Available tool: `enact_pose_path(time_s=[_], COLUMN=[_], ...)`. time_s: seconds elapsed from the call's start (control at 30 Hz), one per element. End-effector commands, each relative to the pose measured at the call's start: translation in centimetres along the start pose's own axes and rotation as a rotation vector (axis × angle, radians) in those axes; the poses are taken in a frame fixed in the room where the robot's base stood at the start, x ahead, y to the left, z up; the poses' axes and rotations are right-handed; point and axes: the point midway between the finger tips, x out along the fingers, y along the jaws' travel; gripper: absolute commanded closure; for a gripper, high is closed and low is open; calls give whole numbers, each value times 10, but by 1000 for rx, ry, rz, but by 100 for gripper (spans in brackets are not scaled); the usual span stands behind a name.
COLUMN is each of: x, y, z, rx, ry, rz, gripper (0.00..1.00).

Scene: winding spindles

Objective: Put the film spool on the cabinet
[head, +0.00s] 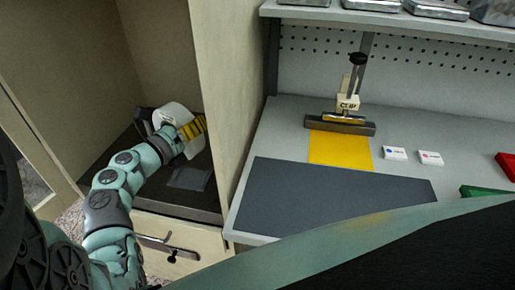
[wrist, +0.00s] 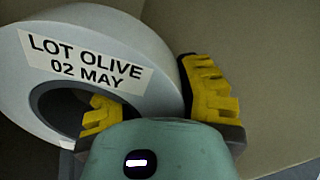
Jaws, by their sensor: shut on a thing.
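The film spool (head: 172,114) is a white ring-shaped reel, held inside the open cabinet. In the wrist view the spool (wrist: 150,50) fills the upper left, with a label reading "LOT OLIVE 02 MAY". My gripper (head: 190,130) has yellow finger pads and is shut on the spool's ring. In the wrist view, my gripper (wrist: 155,95) has one finger at the dark centre hole and the other outside the rim. The cabinet (head: 228,80) has pale walls and a dark shelf floor (head: 178,203). I cannot tell whether the spool touches that floor.
A small dark flat piece (head: 190,179) lies on the cabinet floor below the spool. To the right, a grey bench (head: 415,185) carries a dark mat (head: 330,198), a yellow sheet (head: 340,150) under a clamp (head: 340,126), and small white cards (head: 394,153).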

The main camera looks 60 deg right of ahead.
Motion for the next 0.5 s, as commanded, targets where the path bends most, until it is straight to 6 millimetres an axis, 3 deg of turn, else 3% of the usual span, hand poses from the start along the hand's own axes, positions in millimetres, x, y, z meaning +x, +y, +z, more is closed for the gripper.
enact_pose_path(time_s=[0.23, 0.5], x=[0, 0], y=[21, 30], z=[-35, -52], rx=[-9, -2], ry=[-2, -2], rz=[-1, 0], gripper=[100, 100])
